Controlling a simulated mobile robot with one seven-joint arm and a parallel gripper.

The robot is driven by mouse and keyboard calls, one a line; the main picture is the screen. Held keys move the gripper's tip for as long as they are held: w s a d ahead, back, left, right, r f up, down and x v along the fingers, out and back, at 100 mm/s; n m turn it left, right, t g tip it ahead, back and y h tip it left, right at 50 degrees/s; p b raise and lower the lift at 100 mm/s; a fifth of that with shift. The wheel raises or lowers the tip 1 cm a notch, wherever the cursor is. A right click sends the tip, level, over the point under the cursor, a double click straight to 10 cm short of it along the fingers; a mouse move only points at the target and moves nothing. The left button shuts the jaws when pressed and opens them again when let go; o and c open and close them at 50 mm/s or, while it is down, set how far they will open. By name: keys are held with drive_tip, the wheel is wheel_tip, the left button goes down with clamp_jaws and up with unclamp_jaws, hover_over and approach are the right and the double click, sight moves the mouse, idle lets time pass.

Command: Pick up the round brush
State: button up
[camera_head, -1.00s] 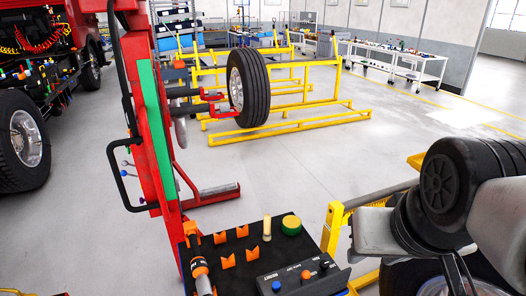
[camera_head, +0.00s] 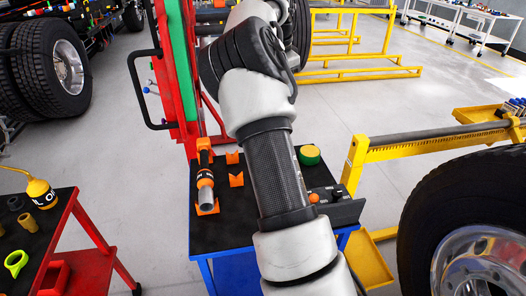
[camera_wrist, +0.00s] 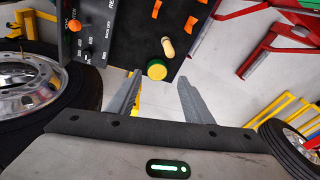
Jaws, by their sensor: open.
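In the wrist view, a beige, rounded peg-like piece (camera_wrist: 168,47), which looks like the round brush, stands on the black top of a cart. In the head view, my arm covers the beige piece and my gripper is out of sight.
The blue cart's black top (camera_head: 218,232) also holds orange holders (camera_head: 236,180), an orange-and-black tool (camera_head: 205,182) and a control box (camera_head: 338,208). A large wheel (camera_head: 478,230) and yellow frame (camera_head: 425,142) stand right. A red cart (camera_head: 75,245) stands left.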

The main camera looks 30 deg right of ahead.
drive_tip(key=w+f+g+h+b, duration=0.1)
drive_tip(key=w+f, duration=0.1)
drive_tip(key=f, duration=0.3)
drive_tip(key=w+a+f+b, duration=0.1)
drive_tip(key=w+f, duration=0.1)
drive_tip(key=f, duration=0.4)
drive_tip(key=w+f+g+h+b, duration=0.1)
drive_tip(key=w+f, duration=0.2)
drive_tip(key=f, duration=0.2)
drive_tip(key=shift+m, duration=0.4)
drive_tip(key=b+x, duration=0.1)
drive_tip(key=x, duration=0.4)
drive_tip(key=b+x, duration=0.2)
drive_tip(key=x, duration=0.4)
drive_tip(key=shift+s, duration=0.2)
drive_tip(key=shift+d+b+x, duration=0.15)
drive_tip(key=shift+b+x, duration=0.45)
drive_tip(key=shift+x, duration=0.9)
drive_tip(key=shift+d+b+x, duration=0.15)
drive_tip(key=shift+b+x, duration=0.4)
drive_tip(key=shift+x, duration=0.95)
drive_tip(key=shift+r, duration=0.1)
clamp_jaws()
wheel_tip(320, 180, up, 10)
drive_tip(key=p, duration=0.3)
